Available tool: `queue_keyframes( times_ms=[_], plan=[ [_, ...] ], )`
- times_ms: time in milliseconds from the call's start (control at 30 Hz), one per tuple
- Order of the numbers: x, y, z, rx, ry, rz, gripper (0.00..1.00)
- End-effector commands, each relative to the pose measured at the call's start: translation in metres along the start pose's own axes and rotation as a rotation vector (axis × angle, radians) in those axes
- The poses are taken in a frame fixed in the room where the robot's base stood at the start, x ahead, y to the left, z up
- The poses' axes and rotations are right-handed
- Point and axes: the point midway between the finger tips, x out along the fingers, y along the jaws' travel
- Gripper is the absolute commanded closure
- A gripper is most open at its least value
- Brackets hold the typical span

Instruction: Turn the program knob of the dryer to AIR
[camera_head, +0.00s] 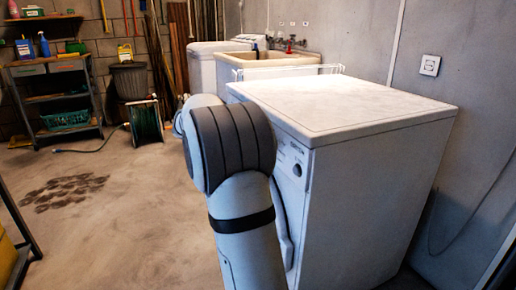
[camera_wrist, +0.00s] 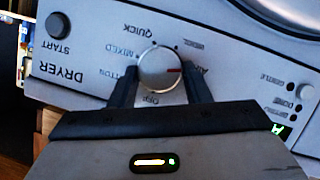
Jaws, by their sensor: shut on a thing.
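In the wrist view the dryer's panel (camera_wrist: 85,85) appears upside down, with the word DRYER beside a dark START button (camera_wrist: 58,25). The round, silvery program knob (camera_wrist: 160,69) has a red mark on its right side, toward a partly covered label that seems to read AIR (camera_wrist: 197,70). QUICK, MIXED, OFF and other labels ring the knob. My gripper (camera_wrist: 160,75) has one dark finger on each side of the knob, shut on it. In the head view the white dryer (camera_head: 375,180) stands at right; my arm hides the gripper and knob.
Behind the dryer are a drying rack (camera_head: 290,70), a sink (camera_head: 285,60) and another white appliance (camera_head: 205,65). A hose reel (camera_head: 145,122) and shelving (camera_head: 55,95) stand at left. The middle floor is clear.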

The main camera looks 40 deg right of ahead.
Motion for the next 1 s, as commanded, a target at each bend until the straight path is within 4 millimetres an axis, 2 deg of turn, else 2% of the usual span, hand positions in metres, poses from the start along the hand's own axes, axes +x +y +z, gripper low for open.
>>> queue_keyframes(
  times_ms=[633,667,900,1000],
  plan=[
    [0.0015,-0.0011,0.0032,0.04,-0.004,-0.017,0.79],
    [0.0015,-0.0012,0.0033,0.04,-0.004,-0.017,0.54],
    [0.0006,-0.0006,0.0021,0.041,-0.002,-0.017,0.35],
    [0.0003,-0.0005,0.0017,0.041,-0.002,-0.017,0.35]
  ],
)
